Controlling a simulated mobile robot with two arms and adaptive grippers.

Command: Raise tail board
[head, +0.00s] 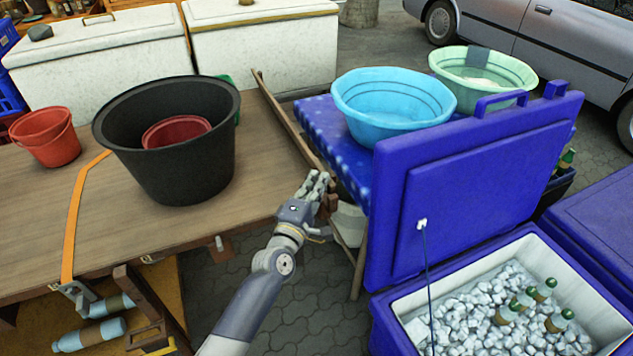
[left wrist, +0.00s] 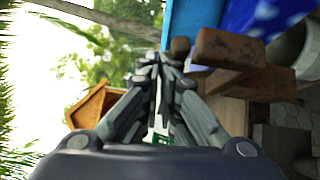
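A long brown wooden board (head: 287,122) runs along the right end of the wooden cart bed (head: 255,185), seen nearly edge-on; I take it to be the tail board. My left gripper (head: 317,180) is at the near end of this board, beside a small brown wooden block. In the left wrist view the gripper's fingers (left wrist: 162,60) are drawn close together, with no object clearly visible between them. A brown wooden piece (left wrist: 228,50) is just right of the fingertips there. Whether the fingers touch the wood is unclear. My right gripper is out of view.
A black tub (head: 185,165) with a red basin and a red bucket (head: 45,140) stand on the cart. An orange strap (head: 75,225) crosses the bed. Right are a blue basin (head: 390,130) and an open blue cooler (head: 385,320) holding ice and bottles, its raised lid (head: 395,225) close to my arm.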

